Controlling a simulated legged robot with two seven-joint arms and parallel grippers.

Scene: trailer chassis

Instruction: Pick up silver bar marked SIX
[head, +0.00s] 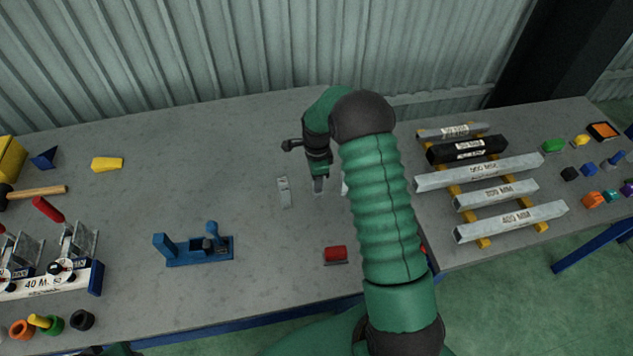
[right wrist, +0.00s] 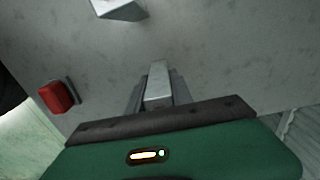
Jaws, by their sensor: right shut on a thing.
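My right gripper (head: 318,187) points down over the middle of the grey table. In the right wrist view its fingers (right wrist: 158,95) are shut on a silver bar (right wrist: 158,84). No marking on this bar is readable, so I cannot tell if it reads SIX. A second small silver bar (head: 284,192) lies on the table just left of the gripper; it also shows, cut off, at the top of the right wrist view (right wrist: 117,8). A pale piece (head: 345,186) is mostly hidden behind my right arm. My left gripper does not show.
A red block (head: 335,254) sits nearer the front edge, and a blue fixture (head: 195,248) stands to the left. Several long labelled bars rest on yellow supports (head: 468,203) at right. A hammer (head: 40,192) lies far left. The table's back middle is clear.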

